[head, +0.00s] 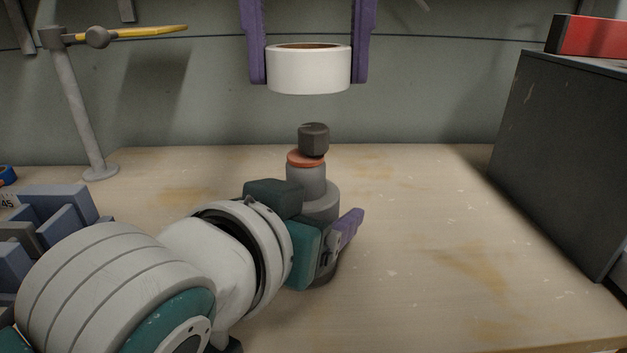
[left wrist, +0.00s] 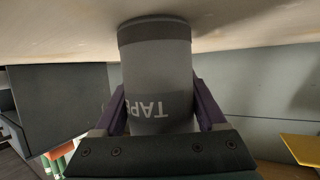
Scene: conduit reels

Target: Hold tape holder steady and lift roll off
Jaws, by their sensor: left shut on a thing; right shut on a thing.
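The tape holder (head: 308,181) is a grey post with an orange ring and a dark knob, standing upright on the bench. In the left wrist view, its grey body (left wrist: 155,65) appears upside down with a pale "TAPE" label. My left gripper (head: 326,238) is shut around its lower body; one purple finger shows in the head view, and both show at its sides in the left wrist view. The white tape roll (head: 308,72) is clear above the knob, apart from the holder. My right gripper (head: 309,80) is shut on the roll, a finger on each side.
A dark cabinet (head: 565,150) with a red box (head: 594,36) on top stands at the right. A grey stand (head: 78,110) with a yellow arm stands at the back left. Blue-grey blocks (head: 57,205) lie at the left. The bench right of the holder is clear.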

